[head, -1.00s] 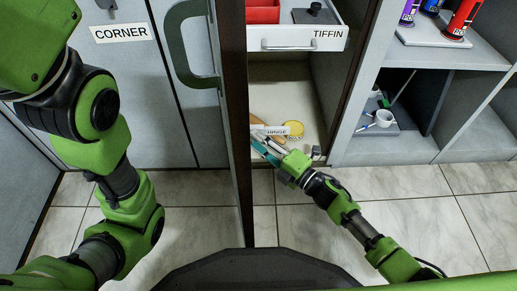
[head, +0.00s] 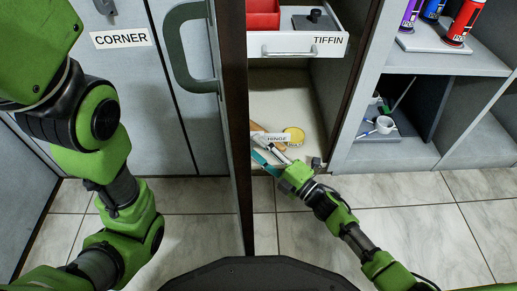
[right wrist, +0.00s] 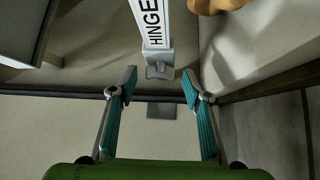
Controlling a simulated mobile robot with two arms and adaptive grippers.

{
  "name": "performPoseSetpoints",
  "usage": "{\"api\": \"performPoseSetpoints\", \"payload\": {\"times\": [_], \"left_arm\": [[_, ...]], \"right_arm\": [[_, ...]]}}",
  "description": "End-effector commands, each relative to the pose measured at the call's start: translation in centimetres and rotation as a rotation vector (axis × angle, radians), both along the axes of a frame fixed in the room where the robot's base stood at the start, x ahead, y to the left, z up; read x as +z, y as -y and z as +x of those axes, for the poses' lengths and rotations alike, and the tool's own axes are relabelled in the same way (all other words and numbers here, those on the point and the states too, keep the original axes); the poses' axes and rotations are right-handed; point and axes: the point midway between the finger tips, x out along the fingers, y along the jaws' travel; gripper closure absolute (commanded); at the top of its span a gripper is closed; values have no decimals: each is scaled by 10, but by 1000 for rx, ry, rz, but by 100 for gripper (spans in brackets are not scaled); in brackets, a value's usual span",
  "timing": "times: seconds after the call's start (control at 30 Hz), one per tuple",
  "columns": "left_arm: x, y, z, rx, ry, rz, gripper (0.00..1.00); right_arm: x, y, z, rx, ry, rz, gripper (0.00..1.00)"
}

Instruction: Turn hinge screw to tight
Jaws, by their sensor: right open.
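The white label reading HINGE (head: 277,138) shows in the open lower compartment, just beyond my right gripper. In the right wrist view the label (right wrist: 154,25) points down toward a small grey metal piece (right wrist: 158,62), which may be the hinge screw. My right gripper (head: 266,160) is open, with teal-lined fingers. In the right wrist view its fingertips (right wrist: 159,81) are apart, one on each side of the grey piece and slightly short of it. Nothing is held. In the head view my gripper hides the screw. My left arm shows at left, but its gripper does not.
The open door edge (head: 236,130) stands left of my right gripper. The TIFFIN drawer (head: 290,47) hangs open above. The tiled floor (head: 440,220) is clear.

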Motion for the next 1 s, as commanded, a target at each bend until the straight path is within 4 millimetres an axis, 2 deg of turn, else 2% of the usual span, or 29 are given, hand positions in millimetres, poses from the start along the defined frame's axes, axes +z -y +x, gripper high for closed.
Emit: {"api": "performPoseSetpoints", "payload": {"times": [0.5,0.7,1.0], "left_arm": [[0,0,0,0,1,2,58],[0,1,-1,0,1,2,58],[0,1,-1,0,1,2,58]], "right_arm": [[-11,68,-69,1,-3,-2,56],[-13,80,-82,0,-2,-1,56],[-12,82,-83,0,-1,0,56]]}}
